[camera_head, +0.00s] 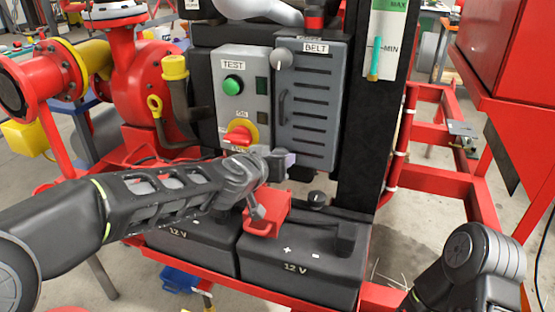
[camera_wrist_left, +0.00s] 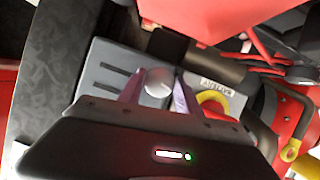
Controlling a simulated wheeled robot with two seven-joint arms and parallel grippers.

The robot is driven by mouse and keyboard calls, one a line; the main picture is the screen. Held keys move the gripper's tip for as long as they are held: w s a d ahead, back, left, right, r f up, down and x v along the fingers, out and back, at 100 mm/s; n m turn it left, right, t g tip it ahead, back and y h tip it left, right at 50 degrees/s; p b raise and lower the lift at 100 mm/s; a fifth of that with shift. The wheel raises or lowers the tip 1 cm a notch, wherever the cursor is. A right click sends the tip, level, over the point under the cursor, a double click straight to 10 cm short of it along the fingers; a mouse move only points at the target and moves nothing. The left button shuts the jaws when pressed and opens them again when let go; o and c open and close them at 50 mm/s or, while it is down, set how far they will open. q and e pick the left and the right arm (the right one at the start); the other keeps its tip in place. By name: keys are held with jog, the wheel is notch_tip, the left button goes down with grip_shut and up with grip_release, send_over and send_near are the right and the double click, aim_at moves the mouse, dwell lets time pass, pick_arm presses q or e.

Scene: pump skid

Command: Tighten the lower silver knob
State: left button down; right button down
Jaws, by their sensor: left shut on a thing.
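The lower silver knob (camera_wrist_left: 157,82) shows in the left wrist view as a round silver cap on the grey belt cover. My left gripper (camera_wrist_left: 160,92) has one finger on each side of it and is shut on it. In the head view my left gripper (camera_head: 283,159) is at the lower left corner of the belt cover (camera_head: 310,110), and it hides the lower knob there. The upper silver knob (camera_head: 282,58) sits at the cover's top left corner, with its pointed tab up. My right gripper is out of view.
Left of the cover is a panel with a green TEST button (camera_head: 233,86) and a red switch (camera_head: 237,137) on yellow. Black 12 V batteries (camera_head: 300,255) and a red bracket (camera_head: 266,213) sit below my left gripper. Red frame rails (camera_head: 430,180) stand right.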

pick_arm(q)
jog(key=shift+a+f+n+h+b, duration=0.15)
jog(key=shift+n+h+b, duration=1.9)
jog(key=shift+b, duration=3.35)
jog(key=shift+n+y, duration=0.35)
jog(key=c, duration=0.8)
grip_release()
jog(key=shift+c, duration=0.2)
jog(key=shift+v, duration=3.9)
jog(key=shift+w+a+r, duration=0.1)
jog(key=shift+r, duration=0.1)
